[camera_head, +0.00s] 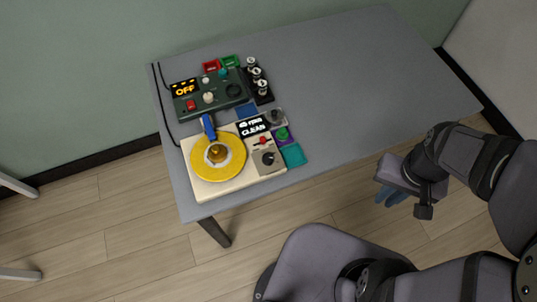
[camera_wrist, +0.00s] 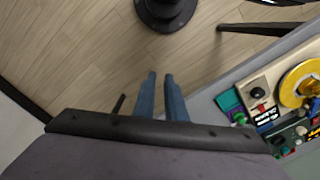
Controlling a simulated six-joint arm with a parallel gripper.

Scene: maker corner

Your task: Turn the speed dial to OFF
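The black speed dial (camera_head: 268,158) sits on a grey panel at the front right corner of a cream machine base (camera_head: 207,193) with a yellow disc (camera_head: 230,164). The dial also shows at the right of the wrist view (camera_wrist: 257,93). Its pointer mark is too small to read. A display (camera_head: 253,127) beside it reads "rpm" and "CLEAN". My gripper (camera_head: 391,196) is off the table's front edge, well to the right of the dial, touching nothing. In the wrist view its two blue fingers (camera_wrist: 162,92) stand slightly apart with nothing between them.
Behind the base, a green control box (camera_head: 222,92) has a lit "OFF" display (camera_head: 185,88) and a pale knob (camera_head: 208,97). A black rack (camera_head: 260,88) and small coloured trays (camera_head: 293,154) stand close by. The right of the grey table (camera_head: 360,80) is clear.

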